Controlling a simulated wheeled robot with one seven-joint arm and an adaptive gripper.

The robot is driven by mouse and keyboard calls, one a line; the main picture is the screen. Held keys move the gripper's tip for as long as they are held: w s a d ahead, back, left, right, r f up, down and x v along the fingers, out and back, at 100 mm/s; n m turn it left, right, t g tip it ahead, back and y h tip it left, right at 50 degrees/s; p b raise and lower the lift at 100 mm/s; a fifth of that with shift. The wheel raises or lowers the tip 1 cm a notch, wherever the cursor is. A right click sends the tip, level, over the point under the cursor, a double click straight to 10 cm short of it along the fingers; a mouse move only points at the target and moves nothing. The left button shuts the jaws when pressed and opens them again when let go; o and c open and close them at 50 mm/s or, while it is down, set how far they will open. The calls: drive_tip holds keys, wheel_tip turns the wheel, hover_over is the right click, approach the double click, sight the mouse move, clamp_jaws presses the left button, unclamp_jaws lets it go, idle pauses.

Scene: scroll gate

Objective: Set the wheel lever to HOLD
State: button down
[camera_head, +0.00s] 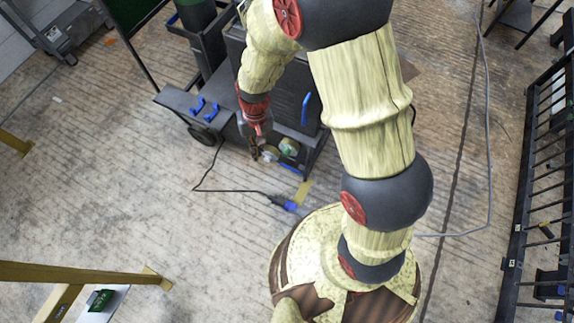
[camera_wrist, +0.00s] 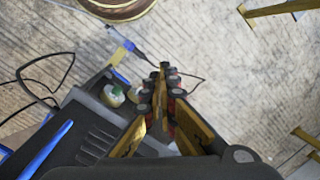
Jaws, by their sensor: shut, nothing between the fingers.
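My gripper (camera_head: 256,150) hangs beside the dark welding cart in the head view, pointing down toward the floor. In the wrist view the gripper (camera_wrist: 166,78) has its fingers together with nothing held between them. I cannot make out a wheel lever marked HOLD in either view. A black barred gate (camera_head: 522,205) stands at the far right of the head view, well away from my gripper. A small dark piece with a tan part (camera_head: 546,231) is on it; I cannot tell whether it is a lever.
The dark cart (camera_head: 230,115) with blue handles is close to my gripper, with small round items (camera_head: 289,147) low on it. A cable with a blue plug (camera_head: 283,202) lies on the floor. A yellow frame (camera_head: 85,273) stands lower left.

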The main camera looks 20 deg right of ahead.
wheel_tip(320, 180, down, 36)
drive_tip(key=w+m+t+h, duration=0.1)
drive_tip(key=m+t+h, duration=0.1)
drive_tip(key=m, duration=0.3)
drive_tip(key=w+d+f+m+t+h, duration=0.15)
drive_tip(key=d+f, duration=0.25)
drive_tip(key=f, duration=0.4)
drive_tip(key=w+d+r+m+t+h, duration=0.1)
drive_tip(key=w+d+m+t+h, duration=0.2)
drive_tip(key=w+d, duration=0.3)
drive_tip(key=shift+w+d+r+t+p, duration=0.15)
drive_tip(key=shift+w+d+t+p, duration=0.2)
drive_tip(key=shift+t, duration=0.5)
drive_tip(key=shift+s+h, duration=0.1)
drive_tip(key=shift+h, duration=0.15)
